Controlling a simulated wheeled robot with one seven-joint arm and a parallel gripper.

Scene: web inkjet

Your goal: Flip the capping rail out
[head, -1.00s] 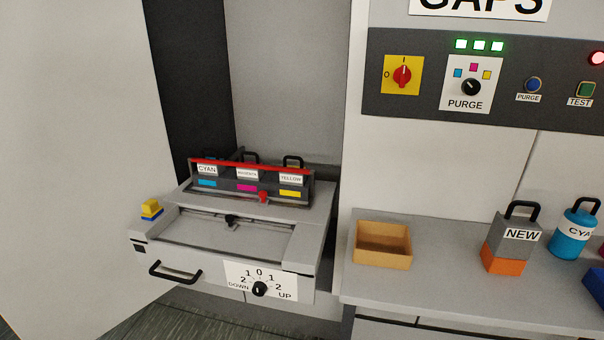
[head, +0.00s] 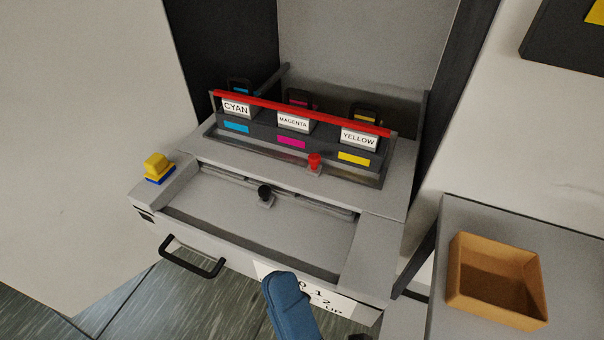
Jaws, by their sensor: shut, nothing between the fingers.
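The slim grey rail with a black knob (head: 264,193), which I take for the capping rail, lies along the back of the recess in the pulled-out drawer (head: 378,262). It looks folded down there. My gripper (head: 284,282) shows as a blue shape at the bottom of the head view. It is shut and empty, in front of the drawer and apart from the rail. It hides part of the white dial label (head: 338,304) on the drawer front.
Behind the rail stand cyan, magenta and yellow cartridges under a red bar (head: 300,112), with a red knob (head: 314,161) in front. A yellow-and-blue block (head: 158,167) sits on the drawer's left edge. A black handle (head: 190,262) sticks out in front. An orange-brown bin (head: 495,281) stands right.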

